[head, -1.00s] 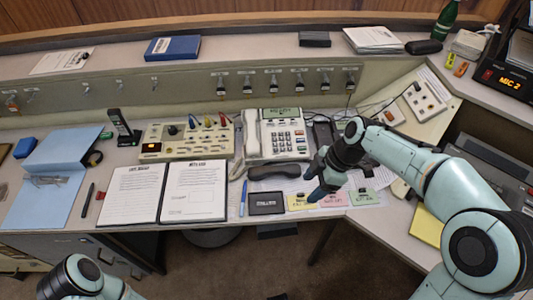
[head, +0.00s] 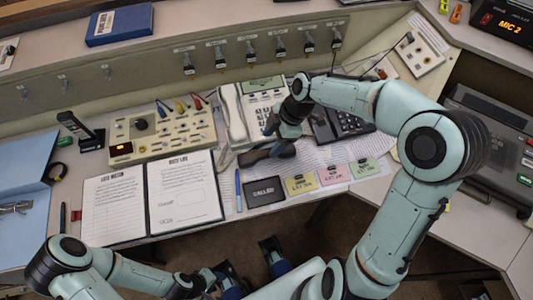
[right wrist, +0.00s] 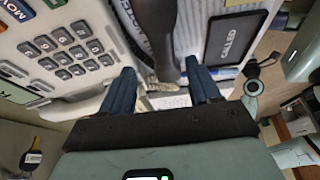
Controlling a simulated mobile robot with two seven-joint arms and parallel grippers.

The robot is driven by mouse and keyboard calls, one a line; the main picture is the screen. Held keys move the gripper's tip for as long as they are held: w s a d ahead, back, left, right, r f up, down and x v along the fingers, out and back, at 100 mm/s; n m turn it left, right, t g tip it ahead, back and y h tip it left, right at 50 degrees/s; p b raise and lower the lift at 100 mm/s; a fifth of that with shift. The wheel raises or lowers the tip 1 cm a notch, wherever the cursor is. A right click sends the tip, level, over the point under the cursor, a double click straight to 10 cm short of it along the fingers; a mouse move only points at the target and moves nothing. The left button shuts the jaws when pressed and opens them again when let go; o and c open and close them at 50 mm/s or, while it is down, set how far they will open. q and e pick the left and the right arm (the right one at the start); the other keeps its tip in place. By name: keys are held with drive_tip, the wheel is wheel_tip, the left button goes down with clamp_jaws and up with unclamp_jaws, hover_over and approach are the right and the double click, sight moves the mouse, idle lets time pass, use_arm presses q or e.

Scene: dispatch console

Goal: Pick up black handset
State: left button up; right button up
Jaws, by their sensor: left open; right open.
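The black handset (head: 258,155) lies on papers in front of the white desk phone (head: 262,105), and my right gripper (head: 281,140) hides part of it in the head view. My right gripper is open, with its fingers just above the handset. In the right wrist view the handset (right wrist: 157,38) runs down between the two blue fingertips (right wrist: 159,75). I cannot tell whether they touch it. My left gripper (head: 253,270) is open and empty, low in front of the desk edge.
A black "CALLED" pad (head: 265,191) and coloured notes (head: 331,175) lie in front of the handset. An open binder (head: 150,200) and a switch box (head: 160,130) are to the left. A black keypad phone (head: 345,125) stands to the right.

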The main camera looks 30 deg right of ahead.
sight(267, 152)
drive_tip(key=x, duration=0.3)
drive_tip(key=b+x, duration=0.1)
drive_tip(key=x, duration=0.1)
drive_tip(key=shift+s, duration=0.35)
drive_tip(key=shift+w+a+f, duration=0.1)
drive_tip(key=shift+f, duration=0.35)
clamp_jaws()
